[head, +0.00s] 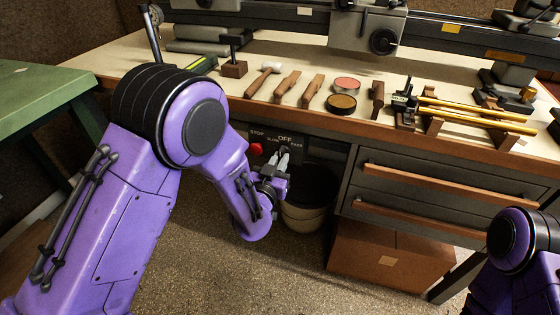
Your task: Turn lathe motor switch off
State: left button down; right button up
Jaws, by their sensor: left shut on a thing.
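The lathe motor switch sits on a dark panel (318,148) under the bench's front edge, below the labels SLOW, OFF and FAST. My left gripper (282,156) is at this panel, just below the OFF label, shut on the switch lever. The fingers mostly hide the lever, so I cannot tell which label it points to. A red stop button (256,149) is on the panel just left of the fingers, apart from them. My right arm shows at the lower right, but its gripper is out of view.
On the bench (300,62) lie a mallet (262,80), wooden-handled tools, round tins (341,103) and brass tubes (478,115) on wooden supports. The lathe (368,28) stands behind. A bucket (305,215), drawers (440,185) and a cardboard box (385,262) are below. A green table (40,85) is left.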

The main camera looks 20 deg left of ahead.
dwell(0.4)
pick_arm(q)
jog(key=c, duration=1.1)
grip_release()
jog(key=shift+s+d, duration=0.1)
